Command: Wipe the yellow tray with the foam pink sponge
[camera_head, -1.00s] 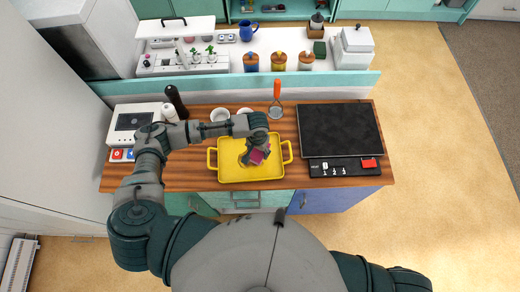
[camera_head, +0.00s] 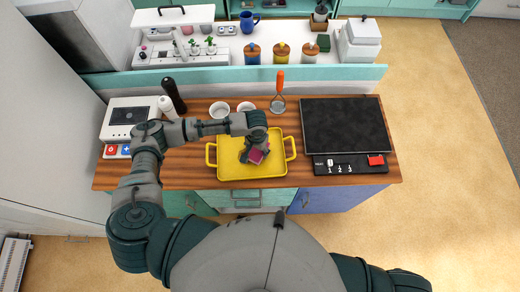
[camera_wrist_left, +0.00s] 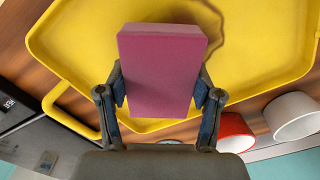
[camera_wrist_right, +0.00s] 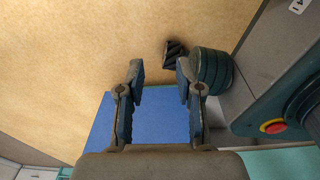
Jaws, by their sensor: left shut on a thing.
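The yellow tray (camera_head: 230,171) lies on the wooden counter in the head view, its two handles pointing left and right. The pink sponge (camera_head: 256,156) is over the middle of the tray. My left gripper (camera_head: 252,150) is shut on the sponge. In the left wrist view the sponge (camera_wrist_left: 160,70) sits between both fingers, with the yellow tray (camera_wrist_left: 80,50) behind it. I cannot tell whether the sponge touches the tray. My right gripper (camera_wrist_right: 155,80) is open and empty in the right wrist view, above the floor and a blue cabinet front.
Two white bowls (camera_head: 220,110) stand just behind the tray, with an orange-handled utensil (camera_head: 279,92) to their right. A black cooktop (camera_head: 345,125) fills the counter's right. A dark bottle (camera_head: 174,95) and a white appliance (camera_head: 127,117) stand at the left.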

